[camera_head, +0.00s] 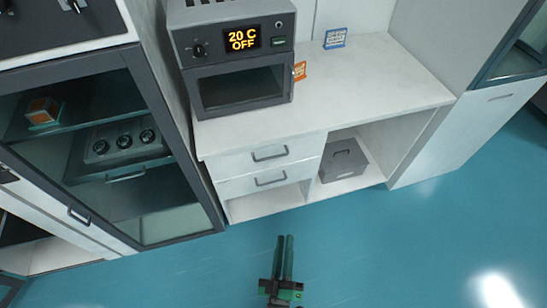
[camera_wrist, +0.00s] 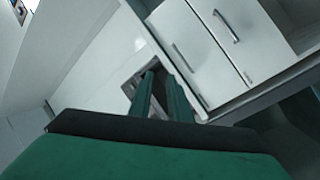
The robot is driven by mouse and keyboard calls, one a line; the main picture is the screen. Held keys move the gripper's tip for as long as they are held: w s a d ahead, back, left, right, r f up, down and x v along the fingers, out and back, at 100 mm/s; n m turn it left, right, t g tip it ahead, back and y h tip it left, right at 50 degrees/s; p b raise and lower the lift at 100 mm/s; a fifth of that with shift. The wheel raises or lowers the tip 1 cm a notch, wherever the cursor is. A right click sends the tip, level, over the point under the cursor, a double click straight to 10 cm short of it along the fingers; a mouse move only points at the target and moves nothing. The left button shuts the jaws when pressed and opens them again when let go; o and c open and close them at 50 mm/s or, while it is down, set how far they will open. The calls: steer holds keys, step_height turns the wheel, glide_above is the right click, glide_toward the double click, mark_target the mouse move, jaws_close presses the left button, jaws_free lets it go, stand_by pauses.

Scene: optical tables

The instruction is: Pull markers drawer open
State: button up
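Two white drawers sit one above the other under the white counter in the head view, an upper drawer (camera_head: 262,157) and a lower drawer (camera_head: 264,180). Both look shut, and each has a grey bar handle. No marker label is readable on either. My gripper (camera_head: 284,238) is in front of and below them, over the blue floor, apart from both handles. Its two green fingers are parallel with a narrow empty gap. In the wrist view the fingertips (camera_wrist: 164,76) lie left of and below two handled drawer fronts (camera_wrist: 201,62).
A grey oven (camera_head: 240,92) reading "20 C OFF" stands on the counter (camera_head: 385,85). A grey box (camera_head: 343,160) sits in the open bay right of the drawers. A glass-fronted cabinet (camera_head: 213,205) stands left. The blue floor in front is clear.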

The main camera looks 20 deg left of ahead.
mark_target(273, 157)
steer(key=w+a+n+y, duration=0.2)
steer(key=w+a+n, duration=0.2)
steer(key=w, duration=0.6)
steer(key=w+a+n+g+y, duration=0.1)
steer(key=w+a+n+y, duration=0.2)
steer(key=w, duration=0.7)
steer(key=w+a+f+n+g+y, duration=0.1)
steer(key=w+a+n+y, duration=0.1)
steer(key=w+a+n, duration=0.4)
steer(key=shift+w+a+n+y, duration=0.2)
steer(key=shift+w+n, duration=0.2)
steer(key=shift+w, duration=0.7)
steer(key=shift+w+a+n+y, duration=0.15)
steer(key=shift+w+n, duration=0.25)
steer(key=shift+w, duration=0.65)
jaws_close()
